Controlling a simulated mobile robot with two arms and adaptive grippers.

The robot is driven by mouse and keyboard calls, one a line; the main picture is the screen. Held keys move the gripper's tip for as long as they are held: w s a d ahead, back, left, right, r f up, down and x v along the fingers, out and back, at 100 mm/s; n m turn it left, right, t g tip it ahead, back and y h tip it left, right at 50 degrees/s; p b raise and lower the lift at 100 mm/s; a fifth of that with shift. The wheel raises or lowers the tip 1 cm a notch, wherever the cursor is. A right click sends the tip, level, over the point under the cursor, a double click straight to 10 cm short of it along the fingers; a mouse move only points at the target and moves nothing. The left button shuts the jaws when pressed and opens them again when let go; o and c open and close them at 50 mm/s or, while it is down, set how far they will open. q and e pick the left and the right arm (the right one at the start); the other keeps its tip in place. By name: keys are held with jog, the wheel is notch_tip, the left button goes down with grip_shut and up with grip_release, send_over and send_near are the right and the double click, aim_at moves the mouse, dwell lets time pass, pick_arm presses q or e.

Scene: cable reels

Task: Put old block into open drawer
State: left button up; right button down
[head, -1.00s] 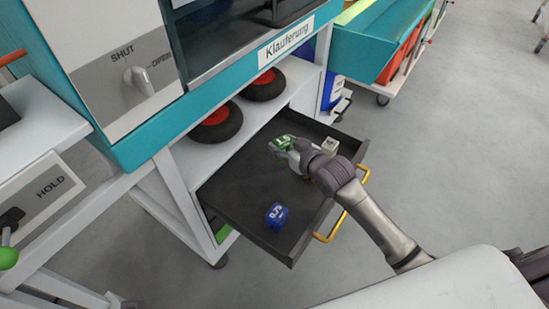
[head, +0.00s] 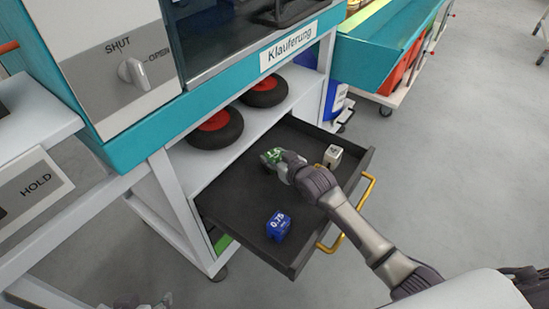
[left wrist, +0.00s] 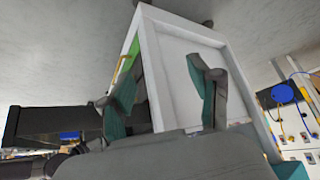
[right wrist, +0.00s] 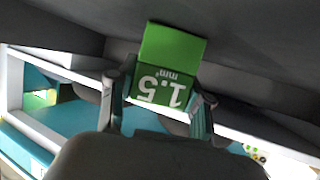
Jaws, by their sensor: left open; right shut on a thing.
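The open drawer (head: 232,212) is a dark tray pulled out below the machine. My right gripper (head: 281,162) is over its inside, shut on a green block (head: 271,157). In the right wrist view the green block (right wrist: 168,68) is marked "1.5 mm²" and sits between the fingertips (right wrist: 160,100). I cannot tell whether it touches the drawer floor. A blue block (head: 278,225) marked "0.75" and a pale block (head: 332,156) stand in the drawer. My left gripper (left wrist: 165,88) is open and empty in front of a white cabinet panel; only its tips show at the head view's bottom left.
The drawer has a yellow handle (head: 347,213). Black reels with red centres (head: 216,128) lie on the shelf above it. A switch panel (head: 132,70) reads "SHUT" and "OPEN". A teal cart (head: 376,52) stands at the back. The drawer's middle floor is bare.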

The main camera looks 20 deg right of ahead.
aim_at(278, 159)
jog(key=c, duration=0.5)
grip_release()
jog(key=shift+f, duration=0.15)
pick_arm(q)
jog(key=shift+w, duration=0.15)
pick_arm(e)
jog(key=shift+r, duration=0.2)
jog(key=shift+p+v, duration=0.5)
jog(key=shift+v, duration=0.65)
jog(key=p+v, duration=0.1)
jog(key=v, duration=0.3)
jog(key=shift+s+d+r+p, duration=0.2)
jog(key=shift+s+p, duration=0.1)
jog(key=shift+s, duration=0.3)
pick_arm(q)
jog(key=s+a+g, duration=0.1)
jog(key=s+g, duration=0.2)
jog(key=s, duration=0.3)
jog(key=shift+a+y, duration=0.4)
